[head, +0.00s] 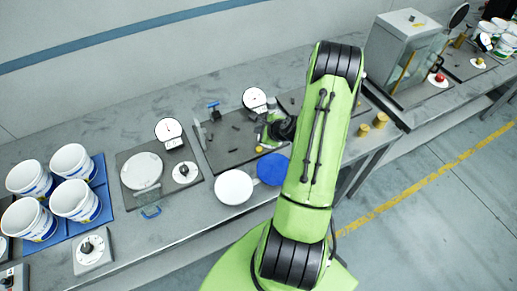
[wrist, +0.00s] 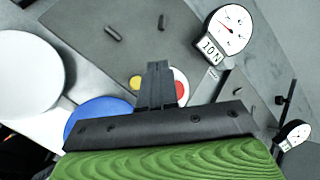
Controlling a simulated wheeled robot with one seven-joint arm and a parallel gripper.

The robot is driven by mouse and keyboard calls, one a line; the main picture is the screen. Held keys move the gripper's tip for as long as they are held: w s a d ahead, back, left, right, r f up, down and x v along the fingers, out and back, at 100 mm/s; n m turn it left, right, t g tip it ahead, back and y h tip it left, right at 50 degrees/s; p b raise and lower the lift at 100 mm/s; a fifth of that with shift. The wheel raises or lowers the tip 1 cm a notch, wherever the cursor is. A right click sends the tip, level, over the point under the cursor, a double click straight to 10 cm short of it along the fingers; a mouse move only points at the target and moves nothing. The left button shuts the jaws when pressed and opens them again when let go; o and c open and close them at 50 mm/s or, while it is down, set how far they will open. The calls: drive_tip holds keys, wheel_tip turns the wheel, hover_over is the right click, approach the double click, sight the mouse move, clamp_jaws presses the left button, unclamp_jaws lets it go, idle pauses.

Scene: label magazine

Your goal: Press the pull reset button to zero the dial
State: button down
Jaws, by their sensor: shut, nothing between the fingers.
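My gripper (wrist: 158,66) is shut and empty in the wrist view. Its dark fingers stand in front of a white round base with a red button (wrist: 180,88), partly hiding it. A yellow piece (wrist: 136,83) shows just left of the fingers. I cannot tell whether the fingertips touch anything. A white dial (wrist: 230,28) with a thin needle and a "10 N" label stands beyond, at upper right; the head view shows a white dial (head: 254,98) behind my gripper. In the head view my arm hides much of this spot.
A white disc (head: 234,186) and a blue disc (head: 272,168) lie at the bench's front edge. A second dial (head: 169,130) stands to the left. White buckets (head: 75,200) are at far left. Small brass pieces (head: 380,119) and a glass-sided cabinet (head: 408,55) are on the right.

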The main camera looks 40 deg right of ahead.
sight(260, 150)
wheel_tip(260, 150, down, 8)
drive_tip(key=b, duration=0.5)
drive_tip(key=shift+d+r, duration=0.1)
drive_tip(key=shift+b, duration=0.35)
idle(1.3)
drive_tip(key=shift+f+b, duration=0.3)
drive_tip(key=shift+f, duration=0.1)
drive_tip(key=shift+f+b, duration=0.5)
idle(0.4)
idle(0.3)
drive_tip(key=shift+r+p, duration=0.7)
drive_tip(key=shift+r, duration=0.25)
wheel_tip(260, 150, up, 5)
drive_tip(key=p, duration=0.3)
drive_tip(key=shift+r+p, duration=0.15)
drive_tip(key=shift+p, duration=0.25)
